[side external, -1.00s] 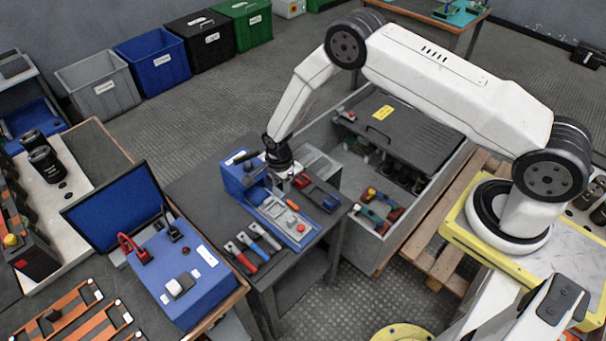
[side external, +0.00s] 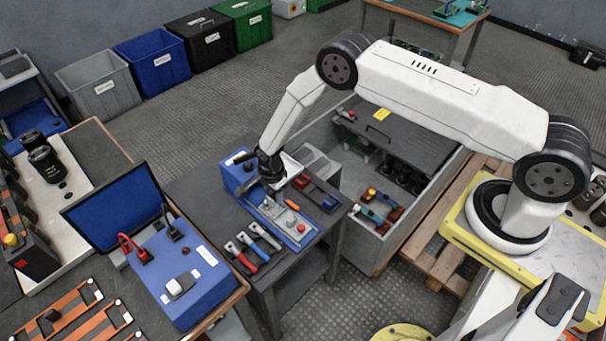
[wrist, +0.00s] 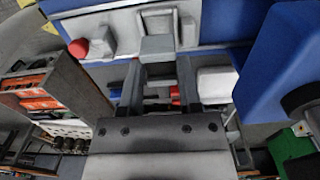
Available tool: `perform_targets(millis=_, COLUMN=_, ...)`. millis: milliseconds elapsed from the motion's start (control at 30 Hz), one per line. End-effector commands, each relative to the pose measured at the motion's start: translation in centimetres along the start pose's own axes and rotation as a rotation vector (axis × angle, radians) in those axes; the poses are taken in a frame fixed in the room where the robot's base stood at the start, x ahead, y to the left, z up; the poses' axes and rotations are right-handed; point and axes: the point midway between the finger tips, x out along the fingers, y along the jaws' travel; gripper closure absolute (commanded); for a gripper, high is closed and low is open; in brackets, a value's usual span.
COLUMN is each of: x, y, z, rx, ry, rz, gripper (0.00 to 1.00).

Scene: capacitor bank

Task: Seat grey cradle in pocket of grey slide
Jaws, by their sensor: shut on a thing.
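My gripper (wrist: 158,72) is shut on the grey cradle (wrist: 157,48), a small block between its fingertips in the wrist view. The cradle is just at the near side of the grey slide (wrist: 120,36), which has raised walls around a recess. I cannot tell whether the cradle touches the slide or is inside its pocket. In the side external view my gripper (side external: 272,184) is low over the blue fixture (side external: 300,238), at the upper end of the slide (side external: 273,209). The cradle is hidden there by the gripper.
A red knob (wrist: 78,48) sits on the fixture. A tall blue block (wrist: 285,65) stands close on the right in the wrist view. Several hand tools (side external: 262,242) lie left of the fixture. A grey bin (side external: 385,228) with a dark lid stands to the right.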

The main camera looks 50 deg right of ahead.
Motion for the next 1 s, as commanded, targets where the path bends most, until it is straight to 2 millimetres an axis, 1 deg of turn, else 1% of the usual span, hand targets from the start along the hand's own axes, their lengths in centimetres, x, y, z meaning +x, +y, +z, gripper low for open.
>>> perform_targets(millis=200, x=1.5, y=0.0, z=0.0, rx=0.0, ry=0.0, rz=0.0, gripper=1.0)
perform_targets(millis=400, x=2.1, y=0.0, z=0.0, rx=0.0, ry=0.0, rz=0.0, gripper=1.0)
perform_targets(millis=1000, x=2.2, y=0.0, z=0.0, rx=0.0, ry=0.0, rz=0.0, gripper=1.0)
